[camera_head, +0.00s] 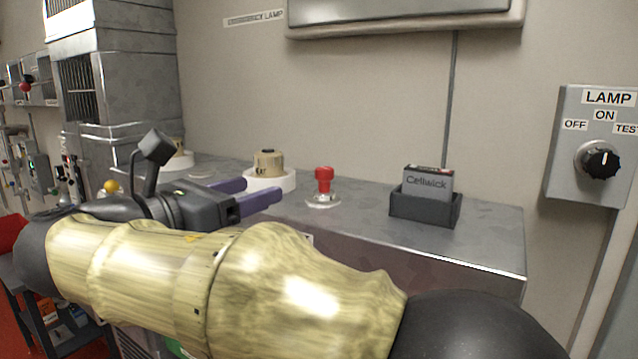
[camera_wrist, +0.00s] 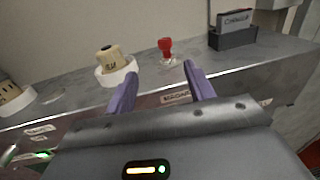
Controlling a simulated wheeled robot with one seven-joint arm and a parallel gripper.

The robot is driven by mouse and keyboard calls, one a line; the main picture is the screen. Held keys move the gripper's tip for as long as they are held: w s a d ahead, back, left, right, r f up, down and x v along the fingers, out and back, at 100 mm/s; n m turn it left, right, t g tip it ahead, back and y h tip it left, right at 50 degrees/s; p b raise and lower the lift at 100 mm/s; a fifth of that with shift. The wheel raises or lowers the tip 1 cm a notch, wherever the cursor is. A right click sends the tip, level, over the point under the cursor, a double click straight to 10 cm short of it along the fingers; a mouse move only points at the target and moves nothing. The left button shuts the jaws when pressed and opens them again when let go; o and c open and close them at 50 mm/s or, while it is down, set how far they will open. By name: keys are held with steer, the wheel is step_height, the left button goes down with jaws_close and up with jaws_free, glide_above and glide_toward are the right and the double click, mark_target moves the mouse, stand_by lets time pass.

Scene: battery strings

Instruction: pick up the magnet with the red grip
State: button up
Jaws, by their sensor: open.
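The magnet with the red grip (camera_head: 323,181) stands upright on a pale round base on the grey metal bench top. It also shows in the wrist view (camera_wrist: 166,47), beyond and between my two fingers. My gripper (camera_head: 262,193) has purple fingers, spread apart and empty. In the head view the fingertips are left of the magnet and apart from it. In the wrist view the gripper (camera_wrist: 158,80) points toward the bench, with the magnet past the fingertips.
A tan cylinder in a white ring (camera_head: 268,167) stands left of the magnet. A dark holder (camera_head: 425,210) with a Cellwick box (camera_head: 428,183) is to its right. The wall rises behind, with a lamp switch panel (camera_head: 592,180) at far right. Bench top between magnet and holder is clear.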

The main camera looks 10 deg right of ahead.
steer(key=p, duration=0.4)
glide_toward(332, 169)
steer(key=w+d, duration=0.1)
steer(key=w, duration=0.1)
steer(key=w+d, duration=0.2)
steer(key=shift+w+d, duration=0.3)
steer(key=shift+w, duration=0.1)
steer(key=shift+w+d+f, duration=0.1)
steer(key=shift+w+d, duration=0.1)
steer(key=shift+d, duration=0.15)
steer(key=p+x, duration=0.2)
steer(key=x, duration=0.2)
steer(key=shift+w+d+p, duration=0.1)
steer(key=shift+d+p, duration=0.2)
steer(key=shift+d, duration=0.1)
steer(key=shift+w+d+f, duration=0.15)
steer(key=shift+w+f, duration=0.05)
